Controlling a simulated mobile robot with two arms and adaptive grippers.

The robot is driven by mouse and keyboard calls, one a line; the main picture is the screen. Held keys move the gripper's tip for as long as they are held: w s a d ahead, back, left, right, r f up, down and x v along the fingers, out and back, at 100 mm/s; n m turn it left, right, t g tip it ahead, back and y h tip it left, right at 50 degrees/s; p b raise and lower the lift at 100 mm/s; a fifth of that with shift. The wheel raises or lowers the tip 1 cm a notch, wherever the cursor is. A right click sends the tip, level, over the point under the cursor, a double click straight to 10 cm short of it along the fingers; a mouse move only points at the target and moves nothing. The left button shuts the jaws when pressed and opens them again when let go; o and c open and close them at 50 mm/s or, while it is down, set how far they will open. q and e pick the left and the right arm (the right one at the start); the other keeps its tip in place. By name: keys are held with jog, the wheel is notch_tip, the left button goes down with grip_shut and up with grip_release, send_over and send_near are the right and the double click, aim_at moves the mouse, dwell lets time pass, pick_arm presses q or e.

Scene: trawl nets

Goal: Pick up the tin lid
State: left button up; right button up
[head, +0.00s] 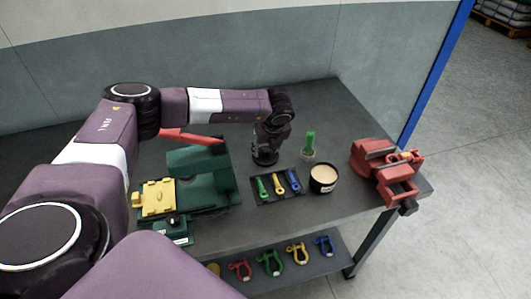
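A small dark round disc (265,161), which looks like the tin lid, is on the grey table just below my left gripper (267,150). The gripper points down at it, and its fingers are dark and too small to tell whether they are open or shut on it. I cannot tell whether the disc touches the table. To its right stands a dark round tin (323,188), upright, with a flat beige top. My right gripper is not in view.
A dark tray (262,199) with green, yellow and blue tools is in front of the disc. A green-handled brush-like thing (310,142) stands behind the tin. A red vise (385,165) is right, a green machine (200,175) left. Shackles (271,262) lie on the lower shelf.

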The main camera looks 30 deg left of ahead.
pick_arm(q)
jog(key=shift+c, duration=1.2)
jog(key=c, duration=0.5)
grip_shut()
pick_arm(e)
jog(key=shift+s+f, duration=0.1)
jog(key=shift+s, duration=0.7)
pick_arm(q)
jog(key=shift+r, duration=0.1)
